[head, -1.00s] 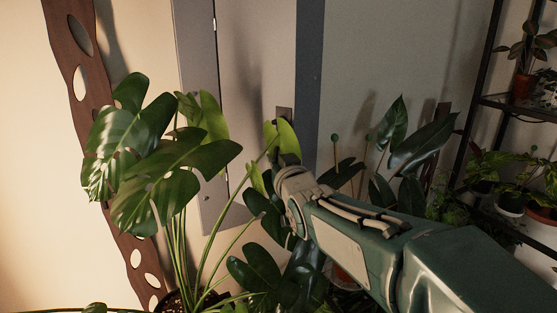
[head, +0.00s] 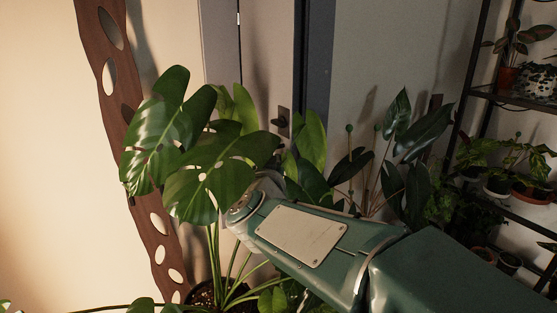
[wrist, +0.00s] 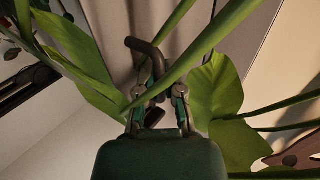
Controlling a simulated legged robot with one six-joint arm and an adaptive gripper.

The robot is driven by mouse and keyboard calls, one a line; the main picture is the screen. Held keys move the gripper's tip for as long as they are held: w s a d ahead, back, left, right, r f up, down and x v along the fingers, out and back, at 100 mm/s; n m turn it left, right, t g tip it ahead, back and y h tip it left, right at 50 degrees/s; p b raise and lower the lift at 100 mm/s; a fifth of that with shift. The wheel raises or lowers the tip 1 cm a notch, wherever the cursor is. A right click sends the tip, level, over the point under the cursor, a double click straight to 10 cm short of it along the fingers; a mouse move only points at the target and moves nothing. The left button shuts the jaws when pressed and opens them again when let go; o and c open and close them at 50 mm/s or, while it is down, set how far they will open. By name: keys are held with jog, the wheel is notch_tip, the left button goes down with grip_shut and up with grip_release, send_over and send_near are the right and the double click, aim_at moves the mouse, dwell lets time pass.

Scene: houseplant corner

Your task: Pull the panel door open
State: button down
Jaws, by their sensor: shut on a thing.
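The grey panel door (head: 265,62) stands upright behind the plants in the head view. A dark strip shows between its right edge and the dark blue-grey frame (head: 318,70), so it looks slightly ajar. Its dark handle (head: 281,122) sits on a small plate near that edge. In the wrist view the bent black handle (wrist: 148,52) runs down between the fingers of my gripper (wrist: 158,92), which is shut on it. A green stem crosses in front of the fingers and partly hides the grip. In the head view my gripper is hidden behind leaves.
A large monstera (head: 180,150) crowds the door's lower left, its leaves close to my arm. More leafy plants (head: 400,165) stand right of the door. A black shelf with potted plants (head: 507,80) is at far right.

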jog(key=a+m+g+h, duration=0.2)
jog(key=a+m+h, duration=0.2)
jog(key=a, duration=0.5)
jog(key=shift+s+m+g+h, duration=0.3)
jog(key=shift+s+g+h, duration=0.1)
jog(key=shift+h, duration=0.9)
jog(key=shift+a+r, duration=0.1)
jog(key=shift+a, duration=0.05)
jog(key=c, duration=0.7)
grip_release()
jog(key=shift+c, duration=0.2)
jog(key=v, duration=1.2)
